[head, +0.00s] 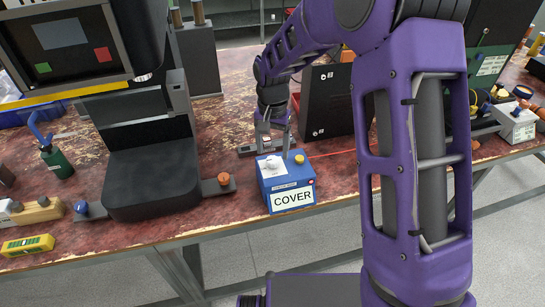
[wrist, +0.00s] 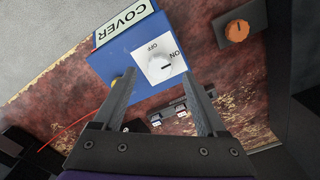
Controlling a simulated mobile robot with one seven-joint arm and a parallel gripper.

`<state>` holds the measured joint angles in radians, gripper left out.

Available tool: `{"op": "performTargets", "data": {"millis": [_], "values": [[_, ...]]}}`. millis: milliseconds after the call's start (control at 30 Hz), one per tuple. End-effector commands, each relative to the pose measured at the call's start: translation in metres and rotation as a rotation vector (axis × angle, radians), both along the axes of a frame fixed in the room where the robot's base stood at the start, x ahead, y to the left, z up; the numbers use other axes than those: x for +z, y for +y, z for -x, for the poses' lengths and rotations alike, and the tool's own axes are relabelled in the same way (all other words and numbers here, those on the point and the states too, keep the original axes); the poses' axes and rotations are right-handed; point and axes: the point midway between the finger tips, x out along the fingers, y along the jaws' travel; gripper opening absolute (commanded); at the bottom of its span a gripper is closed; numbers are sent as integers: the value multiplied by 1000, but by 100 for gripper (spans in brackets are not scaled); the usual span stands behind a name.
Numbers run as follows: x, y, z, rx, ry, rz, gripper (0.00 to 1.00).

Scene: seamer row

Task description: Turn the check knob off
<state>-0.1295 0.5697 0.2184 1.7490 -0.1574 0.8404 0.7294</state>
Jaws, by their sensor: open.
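A blue box (head: 287,186) labelled COVER stands near the table's front edge. It also shows in the wrist view (wrist: 113,60). On its top is a white knob (wrist: 160,67) on a white plate marked OFF and ON; its dark mark lies toward the ON side. The knob also shows in the head view (head: 272,164). I see no word "check" that I can read. My gripper (head: 276,148) points down above the box. Its open, empty fingers (wrist: 158,76) appear on either side of the knob in the wrist view; I cannot tell their exact height over it.
A yellow button (head: 299,158) sits on the box beside the knob. An orange knob (head: 224,179) is on a dark bracket to the left, by a black machine (head: 150,180). A black case (head: 327,100) stands behind. A red line runs right from the box.

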Motion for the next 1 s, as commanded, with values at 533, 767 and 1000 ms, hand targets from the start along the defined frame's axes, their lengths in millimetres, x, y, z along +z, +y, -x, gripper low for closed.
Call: {"op": "performTargets", "data": {"millis": [533,767,1000], "values": [[-30,0,0,0,-1,-1,74],[-30,0,0,0,-1,0,40],[-30,0,0,0,-1,0,0]]}}
